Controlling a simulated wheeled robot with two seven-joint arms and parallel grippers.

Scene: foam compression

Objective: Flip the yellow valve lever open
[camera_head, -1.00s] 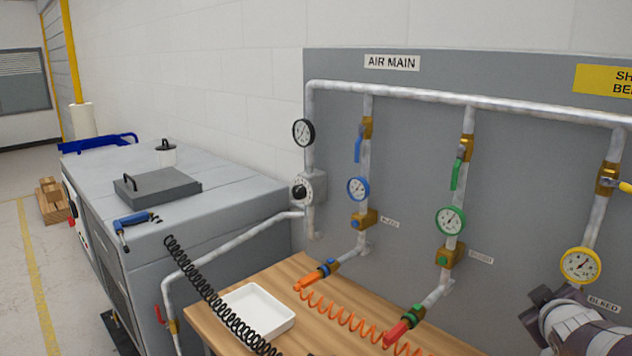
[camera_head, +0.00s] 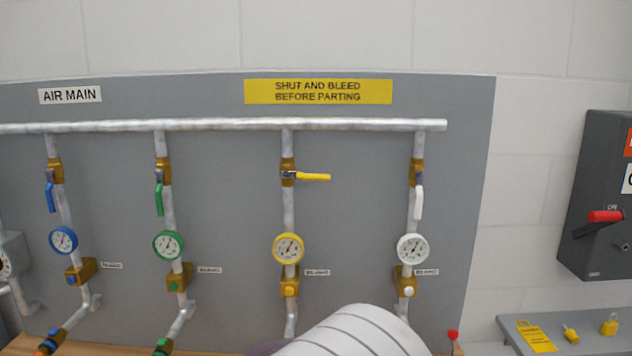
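The yellow valve lever (camera_head: 313,177) sits on a brass valve (camera_head: 288,172) on the third drop pipe from the left. It points right, across its vertical pipe. Below it are a yellow-rimmed gauge (camera_head: 288,248) and a brass block with a yellow button (camera_head: 290,288). The blue lever (camera_head: 50,197), green lever (camera_head: 159,199) and white lever (camera_head: 418,202) hang down along their pipes. A white ribbed link of my arm shows at the bottom middle, below the yellow gauge. Neither gripper is in view.
A sign (camera_head: 318,92) above the pipes reads "SHUT AND BLEED BEFORE PARTING". At right are a dark switch box with a red handle (camera_head: 605,216) and a grey shelf (camera_head: 510,325) with yellow padlocks and a tag. The wall before the yellow lever is clear.

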